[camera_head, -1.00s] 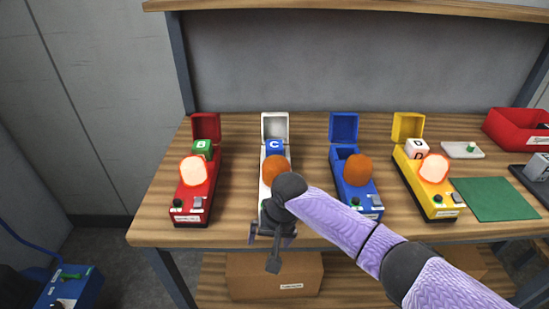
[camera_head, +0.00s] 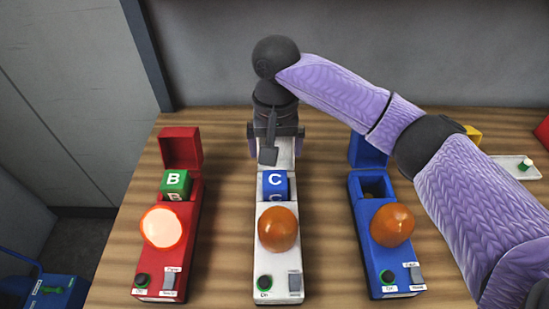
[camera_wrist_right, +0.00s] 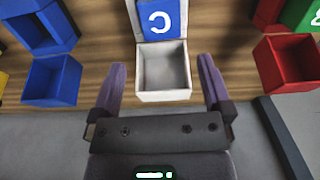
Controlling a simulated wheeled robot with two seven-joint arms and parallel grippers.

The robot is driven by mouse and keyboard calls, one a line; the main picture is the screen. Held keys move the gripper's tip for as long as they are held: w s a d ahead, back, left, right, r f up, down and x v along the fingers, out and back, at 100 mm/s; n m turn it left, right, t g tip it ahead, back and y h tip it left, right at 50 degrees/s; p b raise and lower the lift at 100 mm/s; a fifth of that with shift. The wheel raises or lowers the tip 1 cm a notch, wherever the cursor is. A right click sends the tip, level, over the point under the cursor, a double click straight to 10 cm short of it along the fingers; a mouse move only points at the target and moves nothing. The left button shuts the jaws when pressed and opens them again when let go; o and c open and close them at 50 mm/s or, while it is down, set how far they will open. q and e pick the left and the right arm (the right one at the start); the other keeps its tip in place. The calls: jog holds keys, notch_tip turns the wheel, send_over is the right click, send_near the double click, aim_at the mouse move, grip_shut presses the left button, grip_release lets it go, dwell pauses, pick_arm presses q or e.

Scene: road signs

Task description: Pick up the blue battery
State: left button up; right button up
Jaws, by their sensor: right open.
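The blue battery (camera_head: 275,184) is a cube with a white letter C. It sits in the slot of the white sign box (camera_head: 265,215), behind its unlit orange lamp (camera_head: 278,229). In the right wrist view the blue battery (camera_wrist_right: 161,19) shows at the top, beyond the white box's raised lid (camera_wrist_right: 163,75). My right gripper (camera_head: 275,148) is over the lid at the back of the white box. In the wrist view its fingers (camera_wrist_right: 160,85) are open, one each side of the lid, with nothing between them. My left gripper is not in view.
A red box (camera_head: 180,265) with a lit lamp and a green B battery (camera_head: 175,184) stands left. A blue box (camera_head: 392,270) with an unlit lamp stands right. Bare wooden table (camera_head: 225,240) separates the boxes.

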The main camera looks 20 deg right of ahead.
aim_at(275, 179)
jog(key=f+b, duration=0.1)
jog(key=f, duration=0.2)
jog(key=f+b, duration=0.1)
jog(key=f, duration=0.2)
jog(key=f+b, duration=0.1)
jog(key=f, duration=0.3)
jog(key=shift+s+a, duration=0.15)
jog(key=shift+s, duration=0.25)
jog(key=shift+r, duration=0.1)
grip_shut()
